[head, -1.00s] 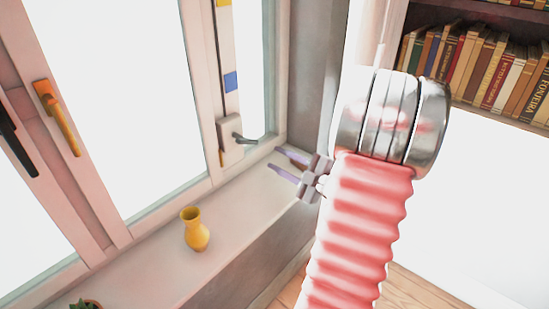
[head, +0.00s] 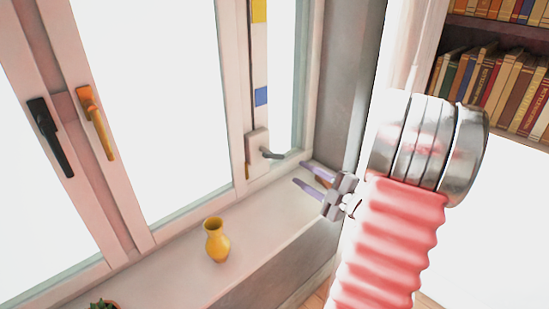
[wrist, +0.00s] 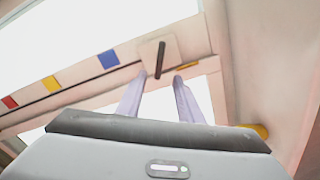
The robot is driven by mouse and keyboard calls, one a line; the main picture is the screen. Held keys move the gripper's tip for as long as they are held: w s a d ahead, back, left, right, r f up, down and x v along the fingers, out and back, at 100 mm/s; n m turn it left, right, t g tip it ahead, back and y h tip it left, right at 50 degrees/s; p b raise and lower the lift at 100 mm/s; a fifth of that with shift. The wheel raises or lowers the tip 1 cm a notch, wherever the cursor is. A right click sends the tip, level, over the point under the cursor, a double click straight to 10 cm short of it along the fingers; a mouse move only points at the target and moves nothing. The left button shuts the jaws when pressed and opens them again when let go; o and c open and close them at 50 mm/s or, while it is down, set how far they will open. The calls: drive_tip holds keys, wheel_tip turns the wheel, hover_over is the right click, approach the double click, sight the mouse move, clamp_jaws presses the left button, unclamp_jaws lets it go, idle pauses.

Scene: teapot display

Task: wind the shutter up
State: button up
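The shutter winder is a pale box (head: 257,150) on the window frame with a grey crank handle (head: 272,155) pointing right. A strap (head: 259,60) with yellow and blue marks runs up above the box. In the wrist view the box (wrist: 146,50) and its dark crank (wrist: 160,60) lie just beyond the fingertips. My gripper (head: 300,172) has two lilac fingers, apart and empty, to the right of the crank in the head view. In the wrist view my gripper (wrist: 157,77) points at the crank, with no contact visible.
A yellow vase (head: 217,241) stands on the sill (head: 175,265), with a plant (head: 103,304) at the bottom edge. An orange handle (head: 95,122) and a black handle (head: 50,136) are on the windows at left. A bookshelf (head: 495,40) is at right.

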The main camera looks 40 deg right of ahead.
sight(275, 158)
drive_tip(key=w, duration=1.3)
drive_tip(key=shift+w+a, duration=0.2)
drive_tip(key=shift+c, duration=0.6)
clamp_jaws()
